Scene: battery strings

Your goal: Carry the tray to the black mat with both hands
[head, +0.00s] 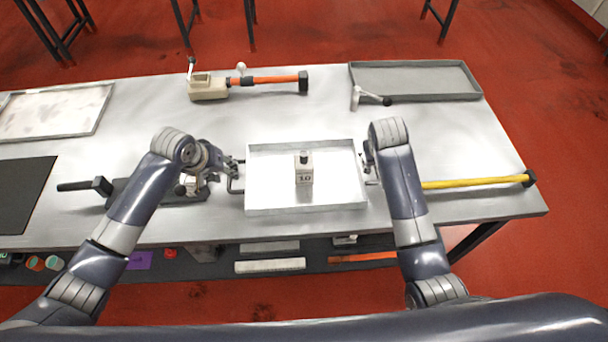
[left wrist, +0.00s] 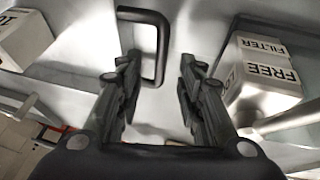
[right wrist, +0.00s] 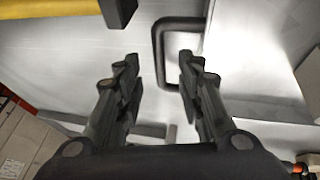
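The grey metal tray (head: 335,204) lies on the metal table with a small block marked 10 (head: 304,175) standing in it. It has a dark handle at each short side. My left gripper (head: 238,170) is open at the left handle; in the left wrist view the left handle (left wrist: 163,45) shows between the fingertips. My right gripper (head: 369,170) is open at the right side; in the right wrist view the right handle (right wrist: 158,65) shows between the fingertips. I cannot tell how deep either handle sits. The black mat (head: 22,195) lies at the far left, bare where visible.
A dark stand with a black-handled tool (head: 85,186) and a FREE FILTER box (left wrist: 262,75) lie between mat and tray. A yellow bar (head: 475,183) lies right. A pale tray (head: 50,110), an orange-handled tool (head: 275,79) and a grey tray (head: 415,97) are behind.

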